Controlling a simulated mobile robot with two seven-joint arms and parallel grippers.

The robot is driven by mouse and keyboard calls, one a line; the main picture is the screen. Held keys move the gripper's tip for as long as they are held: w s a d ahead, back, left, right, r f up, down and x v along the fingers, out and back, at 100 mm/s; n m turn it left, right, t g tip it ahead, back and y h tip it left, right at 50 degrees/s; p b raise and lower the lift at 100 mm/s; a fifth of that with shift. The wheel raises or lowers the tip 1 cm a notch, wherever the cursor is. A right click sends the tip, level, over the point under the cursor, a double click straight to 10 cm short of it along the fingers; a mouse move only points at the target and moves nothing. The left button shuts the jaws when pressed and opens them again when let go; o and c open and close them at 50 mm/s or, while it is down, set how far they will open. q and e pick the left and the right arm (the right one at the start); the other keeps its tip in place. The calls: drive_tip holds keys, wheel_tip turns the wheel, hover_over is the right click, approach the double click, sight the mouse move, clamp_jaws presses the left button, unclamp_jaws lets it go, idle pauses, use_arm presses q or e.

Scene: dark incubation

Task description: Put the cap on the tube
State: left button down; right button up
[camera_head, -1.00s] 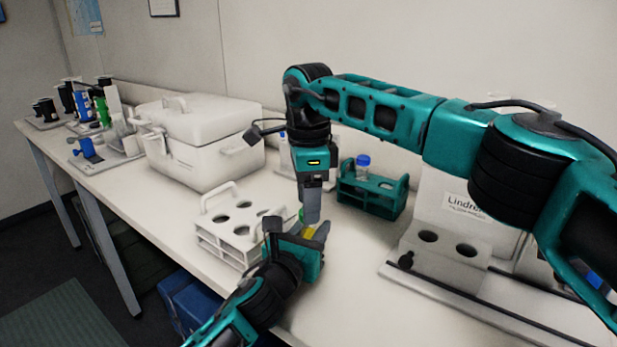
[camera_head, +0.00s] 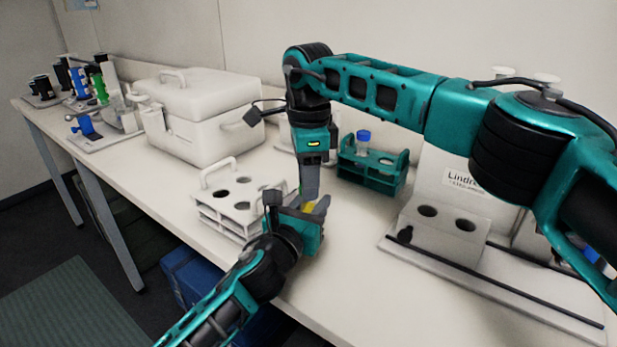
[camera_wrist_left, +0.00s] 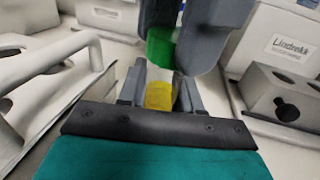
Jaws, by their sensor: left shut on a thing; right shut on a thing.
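The tube (camera_wrist_left: 159,95) is clear with yellow contents and stands about upright in the left wrist view. My left gripper (camera_wrist_left: 160,100) is shut on it from both sides; in the head view its yellow part (camera_head: 308,207) shows between the fingers. The green cap (camera_wrist_left: 160,47) is in my right gripper (camera_head: 309,194), which comes down from above and is shut on it. The cap is directly over the tube's top, very close or touching. Whether it is seated cannot be told. In the head view the grippers largely hide the cap.
A white rack (camera_head: 222,212) stands close left of the grippers. A teal rack (camera_head: 372,177) with a blue-capped tube (camera_head: 363,141) is behind right. A white box (camera_head: 200,120) is back left, and a white holder (camera_head: 444,225) is at the right. The front tabletop is clear.

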drive_tip(key=m, duration=0.5)
drive_tip(key=shift+m, duration=0.4)
clamp_jaws()
drive_tip(key=m, duration=0.6)
drive_tip(key=o, duration=1)
unclamp_jaws()
drive_tip(key=shift+r, duration=2.25)
drive_tip(key=shift+r, duration=0.1)
drive_tip(key=shift+r+n, duration=1.4)
drive_tip(key=shift+r, duration=0.25)
